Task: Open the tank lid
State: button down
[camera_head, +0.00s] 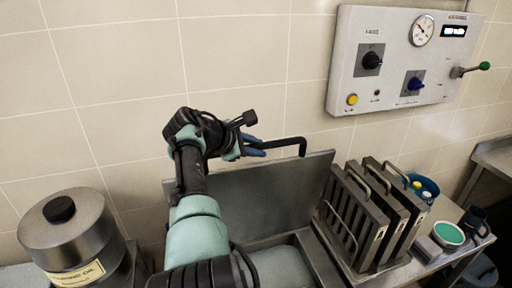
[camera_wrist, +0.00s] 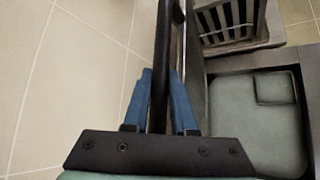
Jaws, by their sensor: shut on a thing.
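The tank lid (camera_head: 275,200) is a flat grey metal panel. It stands raised, close to upright, near the tiled wall behind the tank. Its black bar handle (camera_head: 288,143) sticks out at the top edge and also shows in the wrist view (camera_wrist: 161,50). My gripper (camera_head: 256,146) is shut on this handle, with its blue fingers (camera_wrist: 160,95) on either side of the bar. The open tank (camera_head: 283,268) lies below the lid, and its grey-green inside shows in the wrist view (camera_wrist: 250,130). My arm hides the lid's left part and some of the tank.
Slotted metal racks with handles (camera_head: 372,215) stand right of the tank. A metal oil canister (camera_head: 70,232) stands at the left. A control panel (camera_head: 398,60) with knobs and a green-tipped lever hangs on the wall. A blue tub (camera_head: 425,185) and a green-topped container (camera_head: 448,234) are farther right.

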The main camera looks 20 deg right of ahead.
jog(key=c, duration=0.7)
grip_release()
jog(key=shift+s, duration=0.1)
jog(key=shift+b+v, duration=1.95)
jog(key=shift+v, duration=4.55)
jog(key=shift+c, duration=0.3)
